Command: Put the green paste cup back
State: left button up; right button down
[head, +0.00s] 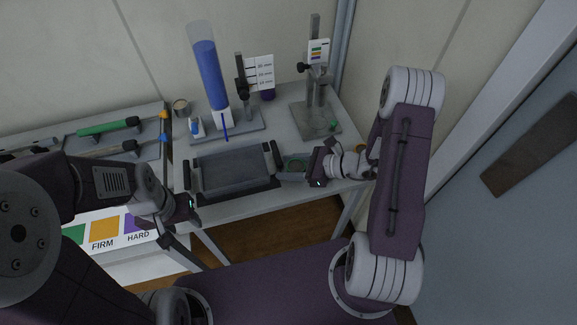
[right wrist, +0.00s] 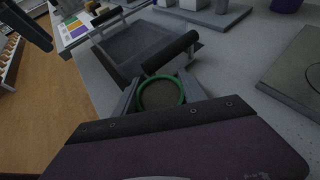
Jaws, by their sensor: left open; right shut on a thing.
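The green paste cup shows in the right wrist view as a green ring-shaped rim (right wrist: 161,92) with a dark inside. My right gripper (right wrist: 160,100) has its two grey fingers on either side of it and is shut on it. In the head view the cup (head: 296,164) is small, just right of the dark tray, between the fingers of my right gripper (head: 298,168). I cannot tell whether it touches the table. My left gripper (head: 184,222) is open and empty, left of and in front of the tray.
The dark tray (head: 232,172) with black side handles fills the table's middle. Behind it stand a blue-filled column (head: 210,75), a small bottle (head: 196,127) and a beige cup (head: 180,106). A metal stand (head: 316,118) is at back right. Green-handled tool (head: 108,127) lies left.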

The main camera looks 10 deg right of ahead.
jog(key=c, duration=0.6)
grip_release()
jog(key=shift+f, duration=0.15)
jog(key=shift+c, duration=0.2)
